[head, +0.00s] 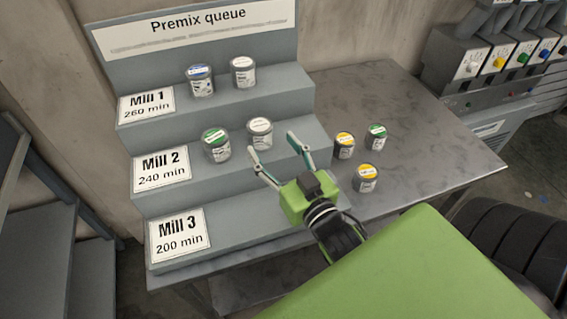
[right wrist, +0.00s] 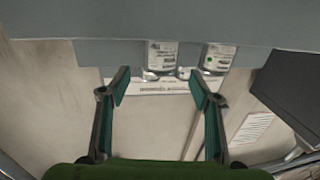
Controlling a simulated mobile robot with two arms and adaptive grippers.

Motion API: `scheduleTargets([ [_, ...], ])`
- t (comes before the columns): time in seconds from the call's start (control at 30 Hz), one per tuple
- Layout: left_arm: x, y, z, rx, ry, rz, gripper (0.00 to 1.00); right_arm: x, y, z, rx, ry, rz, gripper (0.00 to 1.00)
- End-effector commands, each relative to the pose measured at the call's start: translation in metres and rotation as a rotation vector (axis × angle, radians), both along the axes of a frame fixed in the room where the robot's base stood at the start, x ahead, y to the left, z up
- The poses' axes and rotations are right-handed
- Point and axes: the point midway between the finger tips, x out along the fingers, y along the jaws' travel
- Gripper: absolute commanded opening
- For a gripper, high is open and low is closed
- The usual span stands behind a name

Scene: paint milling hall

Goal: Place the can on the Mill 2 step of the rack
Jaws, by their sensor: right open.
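The grey stepped rack (head: 225,183) has a sign for each step. On the Mill 2 step stand a green-lidded can (head: 215,145) and a white-lidded can (head: 260,133), both upright. My right gripper (head: 275,146) is open with nothing held, its fingertips just in front of the white-lidded can. In the right wrist view, upside down, the gripper (right wrist: 160,84) has its fingers spread, with the white-lidded can (right wrist: 161,56) ahead and the green-lidded can (right wrist: 217,57) to the right. The frames do not show which can the task means. My left gripper is out of view.
A blue-lidded can (head: 201,81) and a white-lidded can (head: 243,73) stand on the Mill 1 step. The Mill 3 step shows no cans. Two yellow-lidded cans (head: 366,179) (head: 344,146) and a green-lidded can (head: 376,137) stand on the table (head: 430,140), whose right part is clear.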

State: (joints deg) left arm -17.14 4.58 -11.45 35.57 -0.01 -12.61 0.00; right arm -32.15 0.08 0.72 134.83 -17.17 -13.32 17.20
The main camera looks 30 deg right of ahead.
Motion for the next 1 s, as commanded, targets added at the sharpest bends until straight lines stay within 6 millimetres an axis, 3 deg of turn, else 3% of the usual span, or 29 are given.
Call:
scheduleTargets([
  [0.1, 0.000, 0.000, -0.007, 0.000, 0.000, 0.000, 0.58, -0.020, 0.001, -0.003, 0.001, 0.003, -0.001, 0.58],
  [0.33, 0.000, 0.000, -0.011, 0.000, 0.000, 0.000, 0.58, -0.039, 0.003, -0.001, 0.000, 0.000, -0.001, 0.58],
  [1.0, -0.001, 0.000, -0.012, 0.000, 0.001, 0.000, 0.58, -0.042, 0.003, 0.001, 0.000, -0.001, -0.001, 0.58],
])
